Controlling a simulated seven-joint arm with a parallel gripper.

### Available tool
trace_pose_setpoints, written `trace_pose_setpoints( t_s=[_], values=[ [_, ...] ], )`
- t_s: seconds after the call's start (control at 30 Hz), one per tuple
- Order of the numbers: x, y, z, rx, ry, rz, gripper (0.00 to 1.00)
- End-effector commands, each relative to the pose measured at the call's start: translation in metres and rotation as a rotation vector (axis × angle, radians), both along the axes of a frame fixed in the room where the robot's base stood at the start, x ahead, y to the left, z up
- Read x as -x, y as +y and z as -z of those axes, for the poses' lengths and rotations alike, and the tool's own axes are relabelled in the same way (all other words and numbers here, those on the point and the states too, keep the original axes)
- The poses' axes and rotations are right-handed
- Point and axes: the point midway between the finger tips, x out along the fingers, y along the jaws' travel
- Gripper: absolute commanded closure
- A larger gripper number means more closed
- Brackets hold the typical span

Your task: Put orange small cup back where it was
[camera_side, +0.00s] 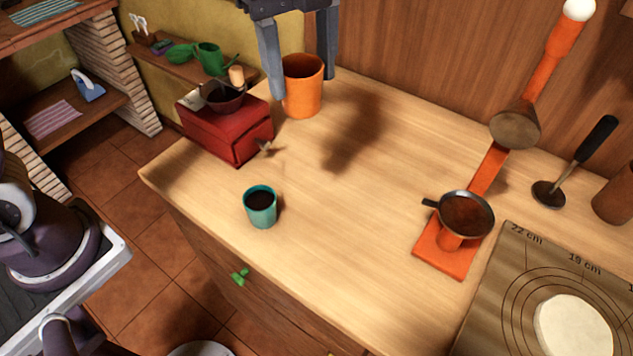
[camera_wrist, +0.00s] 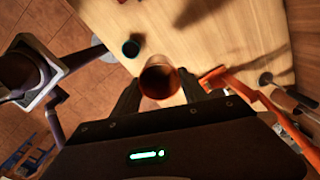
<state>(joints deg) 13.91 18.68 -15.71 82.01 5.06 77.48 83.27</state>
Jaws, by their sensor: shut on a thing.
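The orange small cup (camera_side: 303,88) is upright between the fingers of my gripper (camera_side: 300,72), which is shut on it. In the side view it appears at the top, just right of the red box. Its shadow lies apart from it on the counter, so it looks held above the surface. In the wrist view the cup (camera_wrist: 158,80) sits between the two fingertips of my gripper (camera_wrist: 160,90), its round opening facing the camera.
A teal cup (camera_side: 261,208) with dark liquid stands near the counter's left edge. A red grinder box (camera_side: 225,130) is at the back left. An orange stand (camera_side: 440,262) with a filter pan (camera_side: 466,216) and a mat (camera_side: 490,300) are at right. Mid-counter is clear.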

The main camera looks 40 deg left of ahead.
Motion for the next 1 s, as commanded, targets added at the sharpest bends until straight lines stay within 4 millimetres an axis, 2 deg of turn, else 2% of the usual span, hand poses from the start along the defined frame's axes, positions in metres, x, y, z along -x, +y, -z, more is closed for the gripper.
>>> trace_pose_setpoints(
  t_s=[0.03,0.13,0.43,0.67,1.0],
  values=[
    [0.01,-0.013,0.0,0.001,0.007,0.063,0.91],
    [0.028,-0.035,-0.001,0.003,0.017,0.178,0.91],
    [0.068,-0.072,-0.001,0.006,0.038,0.399,0.91],
    [0.066,-0.069,0.047,0.004,0.041,0.388,0.91],
    [0.066,-0.069,0.126,0.005,0.041,0.385,0.91]
  ],
)
